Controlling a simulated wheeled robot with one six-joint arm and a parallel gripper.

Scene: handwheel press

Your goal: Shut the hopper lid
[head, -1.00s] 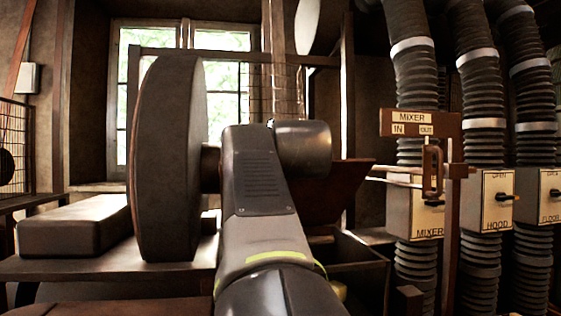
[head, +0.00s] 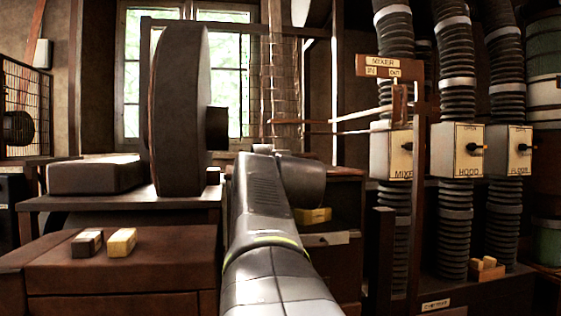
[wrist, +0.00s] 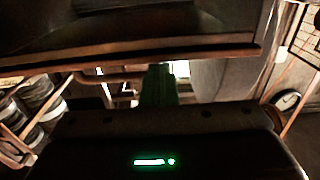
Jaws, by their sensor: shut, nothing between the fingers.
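In the wrist view my gripper (wrist: 158,86) shows as a narrow, green-lit dark shape beyond the dark wrist body; it is shut and empty. A large dark brown panel with a straight reddish edge (wrist: 130,52) spans the top of that view, close to the gripper; I cannot tell whether it is the hopper or its lid. In the head view my own arm covers the middle, and neither the gripper, the hopper nor its lid can be made out there. Whether the gripper touches anything cannot be told.
A big dark wheel (head: 180,110) stands left of my arm. A low brown cabinet (head: 120,265) holds a dark block (head: 86,243) and a pale block (head: 121,242). At right are a post with a mixer sign (head: 390,68), switch boxes (head: 457,152) and ribbed ducts (head: 455,225).

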